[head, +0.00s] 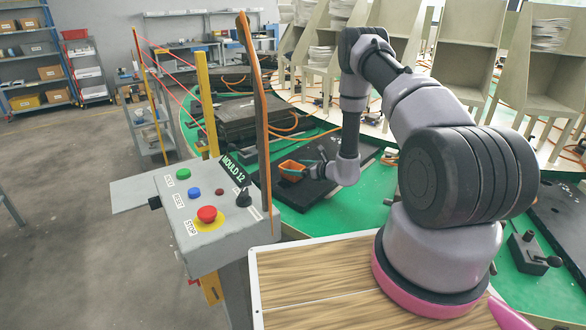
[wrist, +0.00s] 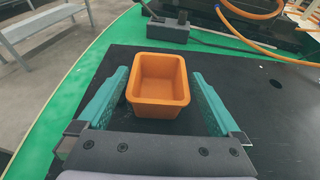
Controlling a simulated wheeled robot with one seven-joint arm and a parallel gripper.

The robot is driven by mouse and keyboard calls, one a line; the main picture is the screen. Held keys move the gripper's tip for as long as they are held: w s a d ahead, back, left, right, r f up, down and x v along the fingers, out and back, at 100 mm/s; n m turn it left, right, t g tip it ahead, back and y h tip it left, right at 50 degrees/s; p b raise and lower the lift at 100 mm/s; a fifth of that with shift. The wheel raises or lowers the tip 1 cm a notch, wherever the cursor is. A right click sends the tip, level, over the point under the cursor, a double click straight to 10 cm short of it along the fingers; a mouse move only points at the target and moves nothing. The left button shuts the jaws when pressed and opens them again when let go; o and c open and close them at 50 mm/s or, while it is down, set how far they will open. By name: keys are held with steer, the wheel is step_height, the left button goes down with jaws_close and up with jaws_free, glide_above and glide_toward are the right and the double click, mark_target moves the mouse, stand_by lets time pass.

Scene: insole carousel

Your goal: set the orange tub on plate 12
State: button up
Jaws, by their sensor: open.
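The orange tub (wrist: 158,108) stands upright and looks empty on a flat black plate (wrist: 255,120) in the wrist view. In the head view the tub (head: 291,169) sits on the black plate (head: 355,158) on the green carousel, behind the control box. My gripper (wrist: 160,95) is open, with one teal finger on each side of the tub and a visible gap to each wall. In the head view my gripper (head: 312,170) is low at the tub, partly hidden by my arm.
The control box (head: 205,215) with buttons stands at the front left of the plate, with a tall orange-edged post (head: 256,120) beside it. Orange hoses (wrist: 255,48) and a dark block (wrist: 168,30) lie beyond the plate. Beige racks (head: 465,55) stand behind.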

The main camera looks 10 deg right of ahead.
steer(key=v, duration=0.9)
steer(key=shift+s+d+r, duration=0.1)
steer(key=shift+s+d, duration=0.05)
steer(key=shift+s, duration=0.15)
steer(key=s+a+r+n+g+y, duration=0.1)
steer(key=s+a+r+n+g, duration=0.25)
steer(key=r, duration=0.65)
steer(key=s+a+r+n+g+y, duration=0.2)
steer(key=a+r+n, duration=0.25)
steer(key=r, duration=0.55)
steer(key=s+a+r+n+g+y, duration=0.1)
steer(key=s+a+r+n+g, duration=0.3)
steer(key=r, duration=0.6)
steer(key=s+d+r+n+t+h, duration=0.2)
steer(key=s+d+r+n+h, duration=0.3)
steer(key=s+r, duration=0.3)
steer(key=s+d+r+n+t+h, duration=0.3)
steer(key=s+d+r+n+h, duration=0.2)
steer(key=s+r, duration=0.4)
steer(key=shift+s+d+n+h, duration=0.5)
steer(key=shift+s+n, duration=0.8)
steer(key=shift+s, duration=0.9)
